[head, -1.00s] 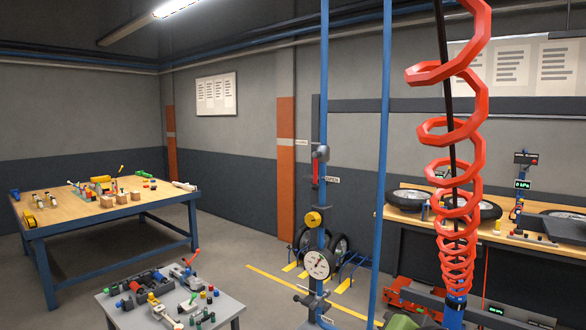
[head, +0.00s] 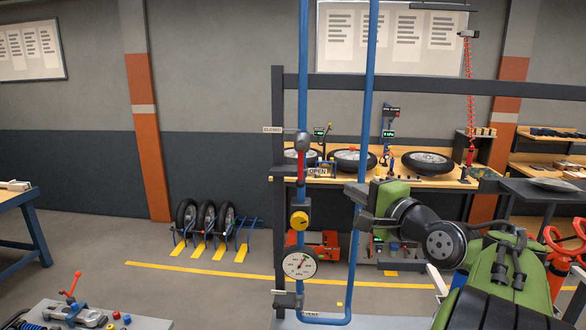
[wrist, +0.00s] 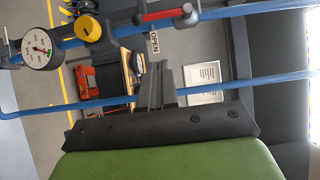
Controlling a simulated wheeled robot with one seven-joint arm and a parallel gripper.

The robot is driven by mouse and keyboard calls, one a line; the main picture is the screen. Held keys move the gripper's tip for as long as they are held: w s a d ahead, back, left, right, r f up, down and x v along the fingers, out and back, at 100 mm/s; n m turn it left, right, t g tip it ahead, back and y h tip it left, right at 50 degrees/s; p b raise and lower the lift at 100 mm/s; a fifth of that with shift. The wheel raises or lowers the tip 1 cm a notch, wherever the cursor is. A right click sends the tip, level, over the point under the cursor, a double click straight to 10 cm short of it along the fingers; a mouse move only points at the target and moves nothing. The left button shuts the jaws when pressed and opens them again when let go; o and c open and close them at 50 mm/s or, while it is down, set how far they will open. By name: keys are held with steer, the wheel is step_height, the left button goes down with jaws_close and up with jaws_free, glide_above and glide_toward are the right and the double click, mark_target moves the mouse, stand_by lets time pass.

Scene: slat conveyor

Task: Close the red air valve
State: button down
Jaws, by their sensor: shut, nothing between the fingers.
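The red air valve lever (head: 301,166) hangs straight down along the left blue pipe from a grey hub, beside the OPEN sign (head: 318,171). The CLOSED sign (head: 273,129) is left of the hub. In the wrist view the red lever (wrist: 165,14) lies across the top, beyond the fingertips and apart from them. My gripper (head: 356,192) is to the right of the lever and slightly lower in the head view, in front of the right blue pipe. Its fingers (wrist: 158,84) are shut and empty.
The right blue pipe (head: 370,90) runs between the valve and my arm's side. A yellow knob (head: 299,219) and a pressure gauge (head: 299,265) sit below the lever. A bench with wheels (head: 428,163) stands behind.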

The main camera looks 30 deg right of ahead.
steer(key=d, duration=0.1)
steer(key=p, duration=0.3)
glide_toward(301, 165)
steer(key=w+d, duration=0.3)
steer(key=d, duration=0.1)
steer(key=w+a, duration=0.1)
steer(key=w+a+f+p, duration=0.1)
steer(key=w, duration=0.1)
steer(key=shift+w+a+f, duration=0.1)
steer(key=shift+w+f, duration=0.05)
steer(key=shift+w, duration=0.15)
